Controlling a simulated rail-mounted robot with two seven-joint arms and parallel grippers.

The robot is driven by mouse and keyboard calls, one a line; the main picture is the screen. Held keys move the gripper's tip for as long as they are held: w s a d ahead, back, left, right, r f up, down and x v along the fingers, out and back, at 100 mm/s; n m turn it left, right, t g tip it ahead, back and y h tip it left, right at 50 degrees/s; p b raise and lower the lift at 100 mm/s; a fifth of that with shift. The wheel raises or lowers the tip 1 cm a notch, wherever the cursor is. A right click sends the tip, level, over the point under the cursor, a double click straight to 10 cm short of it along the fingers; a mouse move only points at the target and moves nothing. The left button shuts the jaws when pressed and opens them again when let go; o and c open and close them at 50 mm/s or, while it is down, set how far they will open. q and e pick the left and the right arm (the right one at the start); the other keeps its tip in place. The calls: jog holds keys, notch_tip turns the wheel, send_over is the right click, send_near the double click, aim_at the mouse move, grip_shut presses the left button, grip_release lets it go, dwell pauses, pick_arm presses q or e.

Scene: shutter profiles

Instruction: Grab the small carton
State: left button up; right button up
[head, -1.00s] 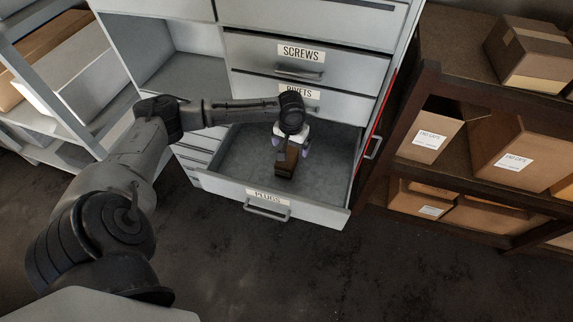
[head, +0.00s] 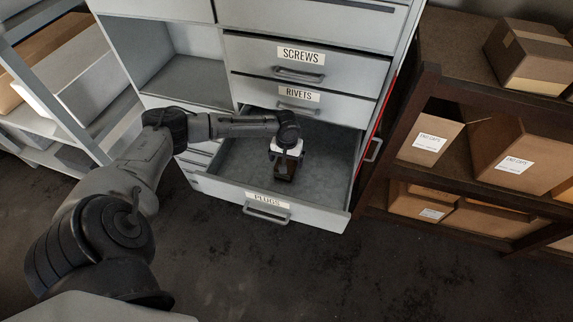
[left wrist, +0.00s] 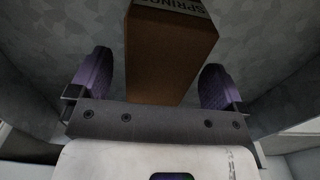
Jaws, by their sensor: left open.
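The small brown carton (head: 285,171) stands in the open drawer labelled PLUGS (head: 268,207). In the left wrist view the carton (left wrist: 165,55) shows a brown face and a label edge reading SPRINGS. My left gripper (head: 287,157) is down inside the drawer over the carton, hiding part of it in the head view. Its two purple fingers are open, one on each side of the carton, with a visible gap on both sides in the wrist view. My right gripper is not in view.
Closed drawers labelled SCREWS (head: 301,55) and RIVETS (head: 298,94) are above the open drawer. A brown shelf (head: 432,80) with several cardboard boxes stands to the right. The drawer floor around the carton is clear.

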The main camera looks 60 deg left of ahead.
pick_arm(q)
notch_tip(320, 180, down, 4)
jog(key=shift+r, duration=0.2)
jog(key=c, duration=1.1)
jog(key=shift+r, duration=0.15)
jog(key=shift+c, duration=0.2)
